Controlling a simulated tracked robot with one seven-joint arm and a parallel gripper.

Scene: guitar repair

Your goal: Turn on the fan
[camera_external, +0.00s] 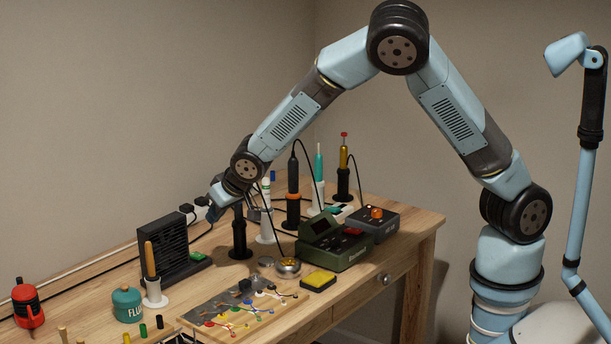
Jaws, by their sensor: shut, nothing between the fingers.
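The fan (165,246) is a black upright box with slatted sides, standing at the back left of the workbench. A small green part (198,257) shows low at its right side; I cannot tell whether it is a switch or which way it is set. My gripper (213,214) is shut and empty, just right of the fan's upper part and above the table. Its fingertips are small and dark here, and I cannot tell whether they touch anything.
Several tools stand upright in holders, among them an orange-black one (293,190). A green flux jar (127,305) stands front left.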

